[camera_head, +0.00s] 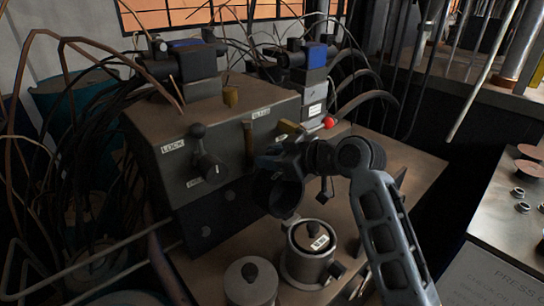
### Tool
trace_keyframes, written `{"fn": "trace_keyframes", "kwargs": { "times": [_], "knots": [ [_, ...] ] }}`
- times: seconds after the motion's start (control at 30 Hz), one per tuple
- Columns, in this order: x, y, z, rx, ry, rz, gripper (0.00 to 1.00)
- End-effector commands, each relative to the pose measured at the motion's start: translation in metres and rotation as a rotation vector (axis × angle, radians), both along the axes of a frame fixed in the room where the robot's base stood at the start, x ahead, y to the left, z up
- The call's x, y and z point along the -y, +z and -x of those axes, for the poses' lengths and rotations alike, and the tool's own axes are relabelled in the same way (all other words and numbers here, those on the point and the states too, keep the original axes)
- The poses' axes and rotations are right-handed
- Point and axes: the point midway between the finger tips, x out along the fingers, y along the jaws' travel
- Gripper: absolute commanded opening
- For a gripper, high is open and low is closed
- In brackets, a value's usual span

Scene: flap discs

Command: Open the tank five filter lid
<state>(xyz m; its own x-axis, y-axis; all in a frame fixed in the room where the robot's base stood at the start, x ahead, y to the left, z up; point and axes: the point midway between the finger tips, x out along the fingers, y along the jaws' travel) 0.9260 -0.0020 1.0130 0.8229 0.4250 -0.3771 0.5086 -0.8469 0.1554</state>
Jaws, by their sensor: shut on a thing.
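A metal canister (301,268) stands at the lower middle. My gripper (289,212) is at the end of my dark wrist, just above and left of the labelled lid. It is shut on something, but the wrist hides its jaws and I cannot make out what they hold.
A grey control box (235,128) with a LOCK/FREE knob (210,166) stands behind and left. A red ball handle (329,121) is close behind my wrist. Cables crowd the left. A bench (480,275) with small rings is at right.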

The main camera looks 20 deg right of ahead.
Motion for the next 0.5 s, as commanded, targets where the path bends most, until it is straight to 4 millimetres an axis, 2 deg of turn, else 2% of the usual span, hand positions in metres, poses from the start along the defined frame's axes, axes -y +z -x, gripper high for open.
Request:
{"fn": "trace_keyframes", "kwargs": {
  "times": [0.17,0.5],
  "knots": [
    [0.002,-0.003,0.007,0.044,0.000,-0.015,0.00],
    [0.011,0.003,0.031,0.204,-0.002,-0.067,0.00]
  ]
}}
